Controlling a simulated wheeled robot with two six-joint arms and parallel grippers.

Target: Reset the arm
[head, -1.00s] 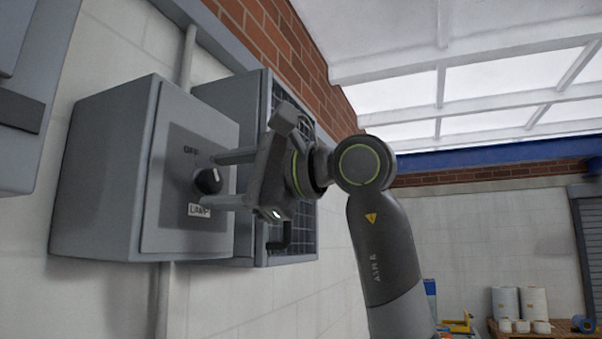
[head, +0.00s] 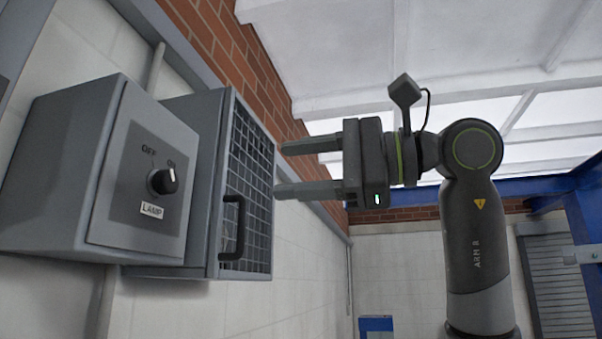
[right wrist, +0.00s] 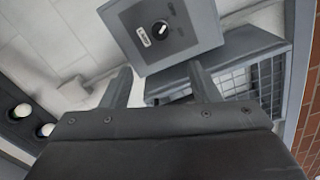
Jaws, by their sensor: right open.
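My right gripper (head: 280,168) is open and empty in the head view. Its two fingers point left, clear of the wall boxes. The grey lamp switch box (head: 52,170) is on the wall at the left, with a black knob (head: 162,181) between OFF and ON markings and a LAMP label (head: 151,210). The knob's white mark points up and right, toward ON. In the right wrist view, the open fingers (right wrist: 160,85) reach up toward the knob (right wrist: 159,29) with a gap. My left gripper is not in view.
A grey cabinet (head: 205,200) with a mesh door (head: 251,190) and black handle (head: 233,230) stands right beside the switch box. A brick strip runs along the wall above. Round light-coloured fixtures (right wrist: 22,111) show at the left in the right wrist view. Open space lies right of the mesh door.

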